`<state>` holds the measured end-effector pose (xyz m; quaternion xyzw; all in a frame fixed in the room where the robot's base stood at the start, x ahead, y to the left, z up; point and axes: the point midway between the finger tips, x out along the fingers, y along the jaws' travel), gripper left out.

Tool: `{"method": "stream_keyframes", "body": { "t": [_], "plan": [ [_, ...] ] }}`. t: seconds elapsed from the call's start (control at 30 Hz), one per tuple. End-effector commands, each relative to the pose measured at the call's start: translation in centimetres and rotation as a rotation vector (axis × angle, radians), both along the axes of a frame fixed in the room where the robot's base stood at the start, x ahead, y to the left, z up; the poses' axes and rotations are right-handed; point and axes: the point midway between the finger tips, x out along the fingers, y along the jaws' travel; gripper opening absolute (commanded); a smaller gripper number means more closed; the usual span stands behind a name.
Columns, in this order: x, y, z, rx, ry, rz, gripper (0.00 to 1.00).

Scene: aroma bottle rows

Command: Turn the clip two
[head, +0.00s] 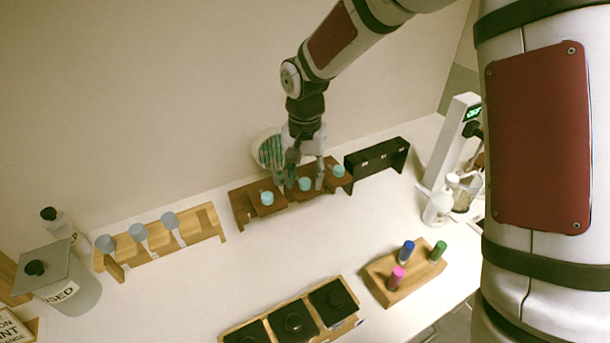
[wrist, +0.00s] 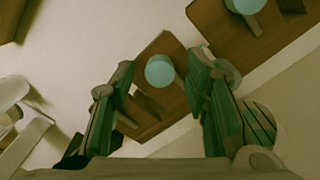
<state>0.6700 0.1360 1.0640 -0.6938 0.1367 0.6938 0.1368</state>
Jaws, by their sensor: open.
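A dark brown wooden rack (head: 240,205) stands along the wall side of the counter, with a row of light-blue round tops on it. My gripper (head: 305,182) points down over the middle of this rack, its fingers apart. One blue top (head: 305,184) shows between the fingers; in the wrist view a blue top (wrist: 160,71) also sits in the gap between the fingertips (wrist: 160,78), with clear space on both sides. A second blue top (wrist: 245,5) shows at the upper edge there. Which piece is clip two, I cannot tell.
A light wooden rack (head: 205,222) with grey-blue tops stands left, a black rack (head: 376,158) right. A block (head: 378,285) with blue, pink and green caps and a tray (head: 345,328) with black squares lie in front. The counter between is clear.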

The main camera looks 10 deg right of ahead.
Motion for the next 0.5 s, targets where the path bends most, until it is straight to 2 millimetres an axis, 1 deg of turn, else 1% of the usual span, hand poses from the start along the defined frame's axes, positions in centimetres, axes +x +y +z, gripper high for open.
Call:
{"method": "stream_keyframes", "body": {
  "t": [0.2, 0.27, 0.3, 0.4, 0.5],
  "plan": [
    [0.01, 0.0, -0.01, 0.0, 0.0, 0.0, 0.42],
    [0.01, -0.01, -0.01, 0.0, 0.0, 0.0, 0.29],
    [0.01, -0.01, 0.0, 0.0, 0.0, 0.0, 0.2],
    [0.01, -0.01, 0.01, 0.0, 0.0, 0.0, 0.0],
    [0.01, -0.01, 0.01, 0.0, 0.0, 0.0, 0.0]
  ]
}}
